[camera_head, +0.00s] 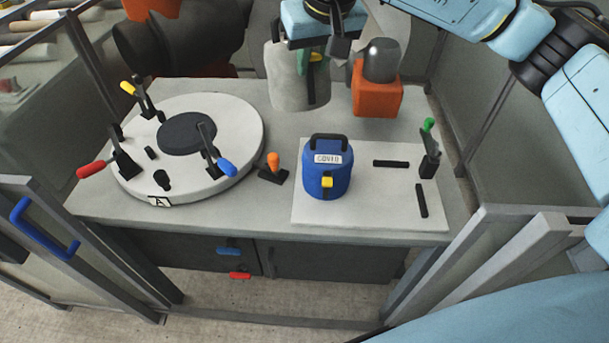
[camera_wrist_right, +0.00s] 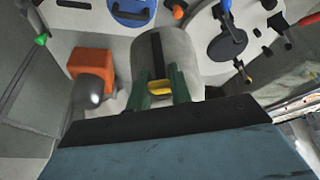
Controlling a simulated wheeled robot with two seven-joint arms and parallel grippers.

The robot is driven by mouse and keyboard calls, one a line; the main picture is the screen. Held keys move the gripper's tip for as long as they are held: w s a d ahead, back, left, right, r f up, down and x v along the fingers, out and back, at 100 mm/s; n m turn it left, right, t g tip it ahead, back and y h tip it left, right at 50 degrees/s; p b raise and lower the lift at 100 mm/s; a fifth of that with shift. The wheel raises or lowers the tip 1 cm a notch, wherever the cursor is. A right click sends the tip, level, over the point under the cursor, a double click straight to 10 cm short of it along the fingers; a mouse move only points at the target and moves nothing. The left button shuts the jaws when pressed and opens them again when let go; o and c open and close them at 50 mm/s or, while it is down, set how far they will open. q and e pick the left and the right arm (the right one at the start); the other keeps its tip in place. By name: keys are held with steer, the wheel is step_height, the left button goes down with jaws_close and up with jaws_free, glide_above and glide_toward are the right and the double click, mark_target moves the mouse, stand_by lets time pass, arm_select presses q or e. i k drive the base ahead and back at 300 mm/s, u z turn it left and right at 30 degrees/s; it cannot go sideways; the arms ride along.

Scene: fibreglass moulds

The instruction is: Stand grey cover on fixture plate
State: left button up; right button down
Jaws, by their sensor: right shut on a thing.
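The grey cover (camera_head: 290,85) is a pale rounded shell with a dark strip; in the right wrist view (camera_wrist_right: 180,48) it lies straight ahead of the jaws. My right gripper (camera_head: 316,57) comes from above and is shut on its yellow-marked grip; its green fingers (camera_wrist_right: 160,88) sit either side. The cover is at the table's back edge, behind the square pale plate (camera_head: 375,215); its height is hard to tell. The blue cover (camera_head: 327,180), with a black handle, stands upright on that plate's left part. My left gripper is not in view.
A round white plate (camera_head: 240,150) marked A carries several clamps and a dark disc. An orange block (camera_head: 378,98) with a grey dome stands right of the cover. A green-tipped clamp (camera_head: 429,160) and black strips (camera_head: 390,163) sit on the square plate, whose middle is bare.

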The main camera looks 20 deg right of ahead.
mark_target(390, 192)
steer(key=u, duration=0.85)
steer(key=k, duration=1.1)
steer(key=z, duration=1.15)
steer(key=i, duration=1)
